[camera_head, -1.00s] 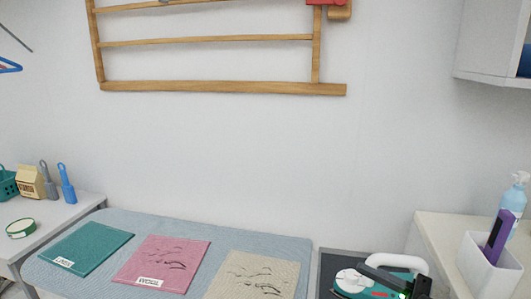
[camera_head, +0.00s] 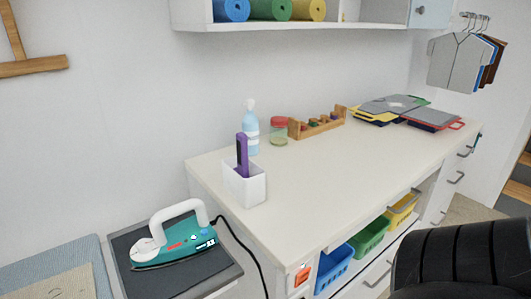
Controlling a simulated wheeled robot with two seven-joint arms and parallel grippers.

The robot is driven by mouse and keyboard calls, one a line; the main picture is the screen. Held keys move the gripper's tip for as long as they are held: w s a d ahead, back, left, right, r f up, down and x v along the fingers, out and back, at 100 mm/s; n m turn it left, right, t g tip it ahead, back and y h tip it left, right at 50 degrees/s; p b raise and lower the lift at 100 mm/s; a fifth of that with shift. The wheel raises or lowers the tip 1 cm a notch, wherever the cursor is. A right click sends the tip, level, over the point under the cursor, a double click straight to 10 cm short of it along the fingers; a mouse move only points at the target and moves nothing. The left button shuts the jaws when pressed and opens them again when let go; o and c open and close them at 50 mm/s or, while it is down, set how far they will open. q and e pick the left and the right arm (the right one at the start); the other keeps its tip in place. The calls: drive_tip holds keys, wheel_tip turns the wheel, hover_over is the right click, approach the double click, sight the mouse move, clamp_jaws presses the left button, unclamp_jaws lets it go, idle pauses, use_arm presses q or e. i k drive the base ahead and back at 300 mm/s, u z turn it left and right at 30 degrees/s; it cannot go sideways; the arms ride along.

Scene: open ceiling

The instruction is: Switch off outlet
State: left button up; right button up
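A white outlet (camera_head: 297,281) with a small orange-red switch (camera_head: 303,272) is on the front end of the white counter, low in the view. Its lower part is near the picture's bottom edge. A teal and white iron (camera_head: 175,240) stands on a dark grey pad (camera_head: 130,243) to the left. Its black cord (camera_head: 245,247) runs over the counter's side and down towards the outlet. Where the cord ends is hard to see. Neither of my grippers shows. A black ribbed part at the lower right looks like my own arm.
The white counter (camera_head: 330,180) has a wide clear top. A white holder (camera_head: 246,188), spray bottle (camera_head: 250,128), jar (camera_head: 278,130) and wooden rack (camera_head: 318,123) stand on it. Blue (camera_head: 334,268), green (camera_head: 371,238) and yellow (camera_head: 402,211) baskets sit below. An ironing board (camera_head: 75,262) is at left.

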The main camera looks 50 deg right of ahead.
sight(303, 277)
drive_tip(key=z, duration=1.85)
drive_tip(key=k, duration=0.5)
drive_tip(key=u, duration=0.7)
drive_tip(key=i, duration=0.6)
drive_tip(key=z, duration=0.55)
